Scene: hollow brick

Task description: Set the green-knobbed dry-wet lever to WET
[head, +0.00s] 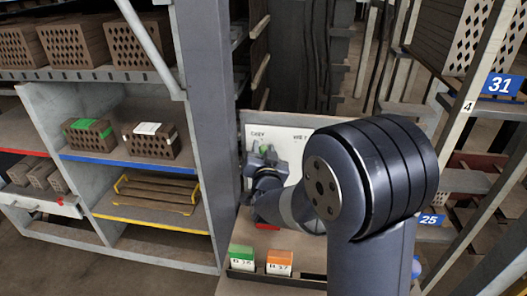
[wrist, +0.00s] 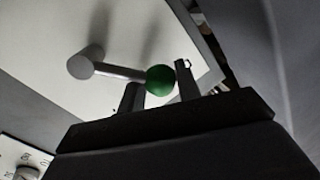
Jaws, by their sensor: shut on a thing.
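The lever's green knob (wrist: 160,80) sits between the two fingers of my gripper (wrist: 158,84) in the wrist view. My gripper is shut on the knob. The lever's grey rod (wrist: 120,72) runs from the knob to a round pivot (wrist: 86,62) on the pale panel (wrist: 125,30). My arm hides the panel's lower right.
A ledge below the panel holds a green-topped card (head: 241,257) and an orange-topped card (head: 279,262). A grey post (head: 205,120) stands left of the panel, with brick shelves (head: 120,160) beyond. A rack with blue number plates (head: 501,85) stands at right.

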